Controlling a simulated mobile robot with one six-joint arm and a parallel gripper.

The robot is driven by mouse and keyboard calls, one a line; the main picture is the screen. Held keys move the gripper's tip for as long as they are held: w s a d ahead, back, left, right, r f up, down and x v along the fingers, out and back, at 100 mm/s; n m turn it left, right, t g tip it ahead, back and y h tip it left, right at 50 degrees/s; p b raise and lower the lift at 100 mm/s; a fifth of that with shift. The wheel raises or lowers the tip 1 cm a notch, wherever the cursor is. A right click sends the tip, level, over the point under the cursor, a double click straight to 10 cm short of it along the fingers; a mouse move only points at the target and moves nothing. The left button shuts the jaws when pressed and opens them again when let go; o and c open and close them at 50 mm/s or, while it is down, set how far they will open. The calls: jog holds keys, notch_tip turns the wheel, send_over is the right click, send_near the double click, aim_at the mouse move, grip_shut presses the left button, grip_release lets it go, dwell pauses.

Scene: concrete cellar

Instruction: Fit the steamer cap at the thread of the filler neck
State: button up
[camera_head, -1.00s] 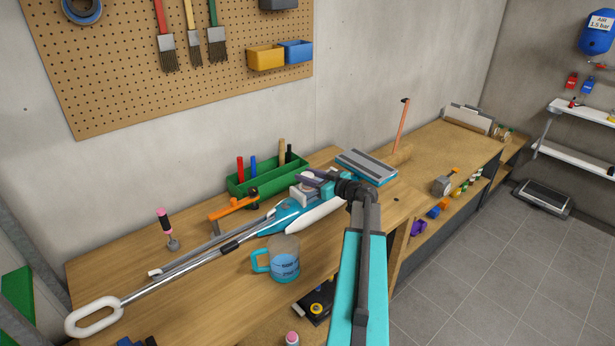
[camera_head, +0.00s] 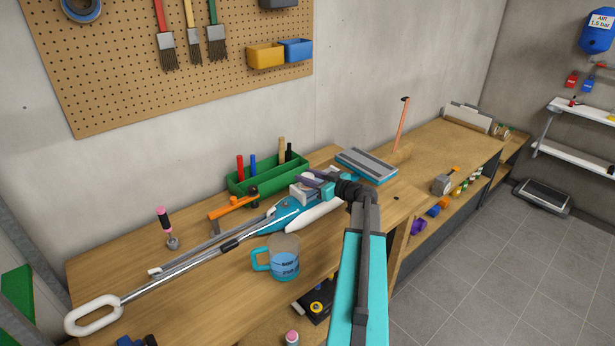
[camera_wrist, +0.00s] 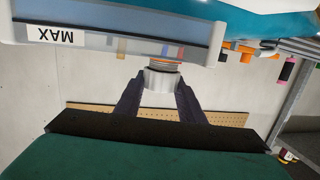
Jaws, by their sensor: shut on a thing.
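The steamer (camera_head: 275,218) lies on the workbench, a teal and white body with a long chrome pole and a white loop handle at the left. In the wrist view its clear tank (camera_wrist: 130,45), labelled MAX, fills the top. The pale grey round cap (camera_wrist: 161,81) sits between the two dark fingers of my gripper (camera_wrist: 160,92), which is shut on it. The cap is at the copper-coloured thread of the filler neck (camera_wrist: 165,63); part of the thread still shows. I cannot tell whether the cap is engaged. In the head view my gripper (camera_head: 312,180) is at the steamer body and hides the cap.
A green tool box (camera_head: 268,178) stands behind the steamer, with an orange tool (camera_head: 232,207) beside it. A measuring jug (camera_head: 284,260) stands in front. A grey and teal flat box (camera_head: 366,166) lies to the right. The bench's left front is mostly clear.

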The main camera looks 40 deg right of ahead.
jog(key=shift+f, duration=0.7)
jog(key=o, duration=1.1)
jog(key=shift+s, duration=0.1)
jog(key=shift+s+d+r+b, duration=0.1)
jog(key=shift+s+r+b, duration=0.5)
jog(key=shift+s, duration=1.65)
jog(key=shift+s+d+r+b, duration=0.1)
jog(key=shift+s+b, duration=0.95)
jog(key=shift+s, duration=1.2)
jog(key=shift+s+r+b, duration=0.3)
jog(key=shift+s+b, duration=0.55)
jog(key=shift+s, duration=1.4)
